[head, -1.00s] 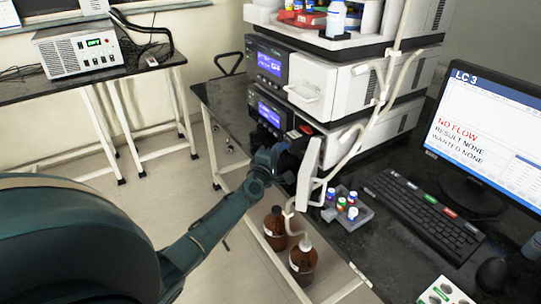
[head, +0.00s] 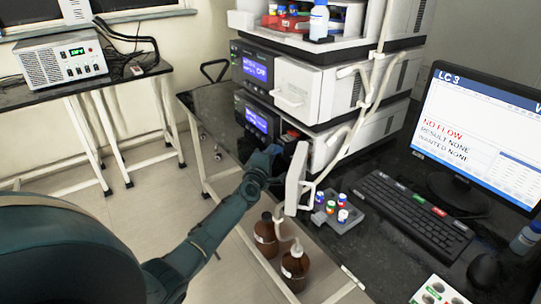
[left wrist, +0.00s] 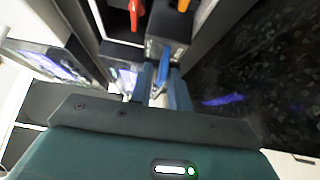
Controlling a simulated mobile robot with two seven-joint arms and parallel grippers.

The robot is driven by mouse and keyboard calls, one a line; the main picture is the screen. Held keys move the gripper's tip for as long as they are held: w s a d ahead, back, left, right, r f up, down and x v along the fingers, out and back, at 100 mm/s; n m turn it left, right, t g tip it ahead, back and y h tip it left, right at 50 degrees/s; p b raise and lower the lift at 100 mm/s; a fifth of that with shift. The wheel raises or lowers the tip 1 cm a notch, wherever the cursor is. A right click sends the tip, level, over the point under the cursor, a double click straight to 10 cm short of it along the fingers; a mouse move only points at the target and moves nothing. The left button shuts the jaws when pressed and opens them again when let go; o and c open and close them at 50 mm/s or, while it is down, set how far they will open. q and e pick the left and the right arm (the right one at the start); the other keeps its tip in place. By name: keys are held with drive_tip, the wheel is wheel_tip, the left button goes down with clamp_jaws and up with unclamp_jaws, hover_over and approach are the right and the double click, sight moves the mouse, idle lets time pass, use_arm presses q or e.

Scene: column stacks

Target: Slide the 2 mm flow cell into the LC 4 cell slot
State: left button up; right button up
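My left gripper (head: 280,158) reaches the lower front of the instrument stack, beside a white upright panel (head: 296,178). In the left wrist view its two fingers (left wrist: 162,88) close around a narrow blue piece (left wrist: 162,66), which appears to be the flow cell's tab; no 2 mm marking is readable. The piece's far end meets a dark grey block (left wrist: 168,28). I cannot tell whether it is inside a slot, and no LC 4 label is readable. My right gripper is not in view.
The lower module (head: 330,150) and upper module (head: 325,88) have lit displays. A vial rack (head: 338,215), keyboard (head: 415,205) and monitor (head: 480,130) reading LC 3, NO FLOW lie right. Brown bottles (head: 295,268) stand below.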

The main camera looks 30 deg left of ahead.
use_arm(q)
drive_tip(key=shift+o, duration=1.3)
drive_tip(key=shift+f, duration=0.1)
